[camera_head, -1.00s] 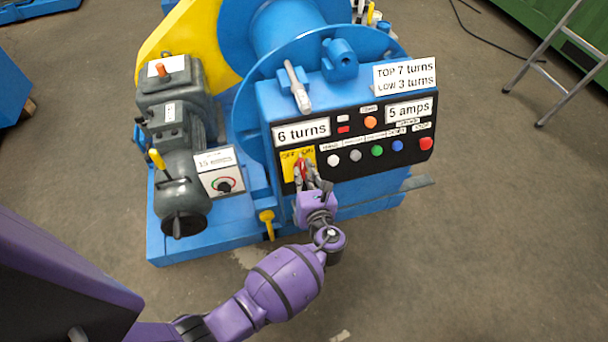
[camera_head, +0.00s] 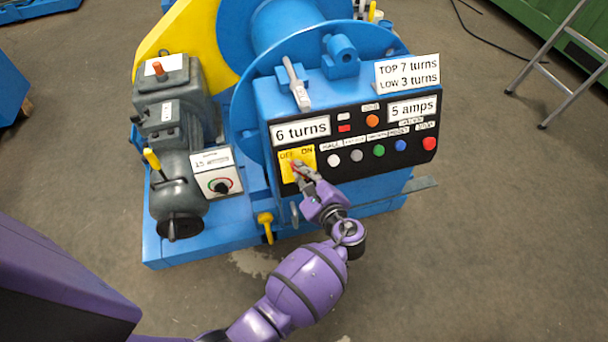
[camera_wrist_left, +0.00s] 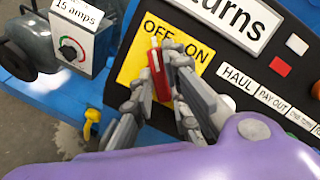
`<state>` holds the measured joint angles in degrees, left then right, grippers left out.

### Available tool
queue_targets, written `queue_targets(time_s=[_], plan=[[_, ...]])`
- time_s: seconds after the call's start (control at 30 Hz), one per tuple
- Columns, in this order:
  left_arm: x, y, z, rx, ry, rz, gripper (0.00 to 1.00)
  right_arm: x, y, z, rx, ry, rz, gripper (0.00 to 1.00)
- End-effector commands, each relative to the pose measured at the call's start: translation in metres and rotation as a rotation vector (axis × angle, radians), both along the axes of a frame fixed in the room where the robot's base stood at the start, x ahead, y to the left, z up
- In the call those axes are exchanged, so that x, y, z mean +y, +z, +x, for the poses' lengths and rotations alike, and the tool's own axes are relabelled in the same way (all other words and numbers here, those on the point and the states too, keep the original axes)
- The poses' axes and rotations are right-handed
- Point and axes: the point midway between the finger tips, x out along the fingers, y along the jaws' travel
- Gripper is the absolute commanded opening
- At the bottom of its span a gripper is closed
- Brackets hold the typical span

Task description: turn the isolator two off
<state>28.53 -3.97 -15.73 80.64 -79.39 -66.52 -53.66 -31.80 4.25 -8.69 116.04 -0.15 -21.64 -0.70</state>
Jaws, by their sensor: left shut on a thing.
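The isolator is a yellow plate (camera_head: 286,173) marked OFF on the left and ON on the right, at the left end of the black control panel. Its red handle (camera_wrist_left: 160,74) shows clearly in the left wrist view, its white tip between the two words. My left gripper (camera_head: 301,168) is shut on the red handle, with grey fingers on both sides of it. In the head view the fingers hide most of the handle. No number two is readable on the plate. My right gripper is not in view.
The black panel (camera_head: 350,182) carries a row of coloured buttons right of the isolator, close to my fingers. A grey lever (camera_head: 297,88) stands above. A dial box (camera_head: 216,178) and grey motor (camera_head: 180,195) are at left. The floor in front is free.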

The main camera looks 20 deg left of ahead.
Motion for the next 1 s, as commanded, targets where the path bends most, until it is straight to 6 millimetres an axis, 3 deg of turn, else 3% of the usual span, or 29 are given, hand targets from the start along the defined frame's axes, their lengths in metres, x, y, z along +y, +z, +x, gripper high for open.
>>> queue_targets(time_s=[0.77,0.8,0.9,1.0], plan=[[-0.0001,0.0009,0.0006,-0.052,0.046,-0.074,0.00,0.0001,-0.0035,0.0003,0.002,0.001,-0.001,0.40],[-0.0001,0.0009,0.0006,-0.052,0.046,-0.074,0.18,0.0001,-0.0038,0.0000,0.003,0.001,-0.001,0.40],[-0.0001,0.0007,0.0005,-0.050,0.045,-0.074,0.31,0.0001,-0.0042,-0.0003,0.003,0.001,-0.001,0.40],[-0.0001,0.0006,0.0005,-0.050,0.044,-0.074,0.33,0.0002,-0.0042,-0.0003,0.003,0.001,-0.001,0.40]])
